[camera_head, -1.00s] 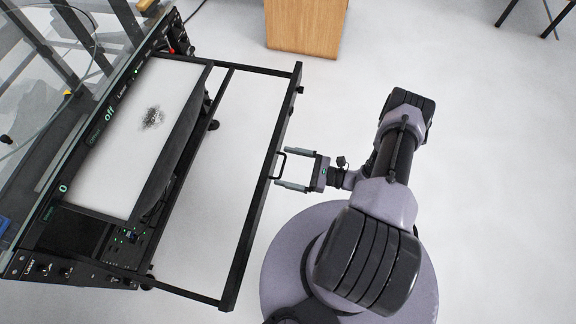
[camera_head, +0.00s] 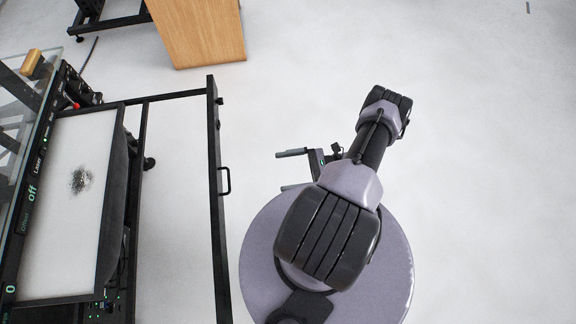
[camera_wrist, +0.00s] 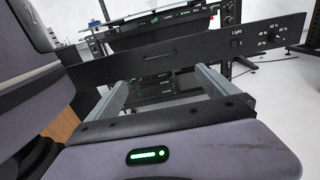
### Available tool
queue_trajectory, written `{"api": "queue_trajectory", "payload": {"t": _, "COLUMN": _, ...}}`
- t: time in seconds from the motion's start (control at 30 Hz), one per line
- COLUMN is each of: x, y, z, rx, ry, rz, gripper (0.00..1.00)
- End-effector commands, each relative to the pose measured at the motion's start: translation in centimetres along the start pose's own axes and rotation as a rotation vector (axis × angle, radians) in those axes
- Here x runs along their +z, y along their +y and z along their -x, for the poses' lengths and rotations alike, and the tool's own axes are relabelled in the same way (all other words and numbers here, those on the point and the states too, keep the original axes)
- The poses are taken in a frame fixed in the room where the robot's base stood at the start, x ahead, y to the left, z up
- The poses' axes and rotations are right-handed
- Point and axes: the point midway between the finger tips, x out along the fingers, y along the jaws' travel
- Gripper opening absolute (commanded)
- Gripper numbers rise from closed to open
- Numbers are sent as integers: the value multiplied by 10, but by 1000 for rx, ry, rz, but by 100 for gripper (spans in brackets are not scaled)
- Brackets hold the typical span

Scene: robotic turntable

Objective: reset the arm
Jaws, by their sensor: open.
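My gripper (camera_head: 294,170) is open and empty in the head view, its two fingers pointing left with a clear gap to the black drawer frame (camera_head: 216,180). The drawer's small handle (camera_head: 226,181) is on the frame's right side, apart from the fingers. In the wrist view, my gripper (camera_wrist: 160,88) shows both fingers spread, with the black front panel (camera_wrist: 190,48) and its handle ahead of them. My arm's folded links hide part of the lower finger in the head view.
The turntable device (camera_head: 70,190) with a white surface and a dark speckled patch stands at left, its frame pulled out. A wooden cabinet (camera_head: 200,35) stands at the top. The floor to the right is clear.

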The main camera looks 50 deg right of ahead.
Motion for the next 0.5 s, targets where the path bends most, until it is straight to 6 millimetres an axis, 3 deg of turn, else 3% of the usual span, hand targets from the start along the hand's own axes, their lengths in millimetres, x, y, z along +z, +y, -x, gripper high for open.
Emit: {"api": "queue_trajectory", "payload": {"t": 0.5, "x": 4, "y": -3, "z": 4, "rx": 16, "ry": 11, "rz": 7, "gripper": 98}}
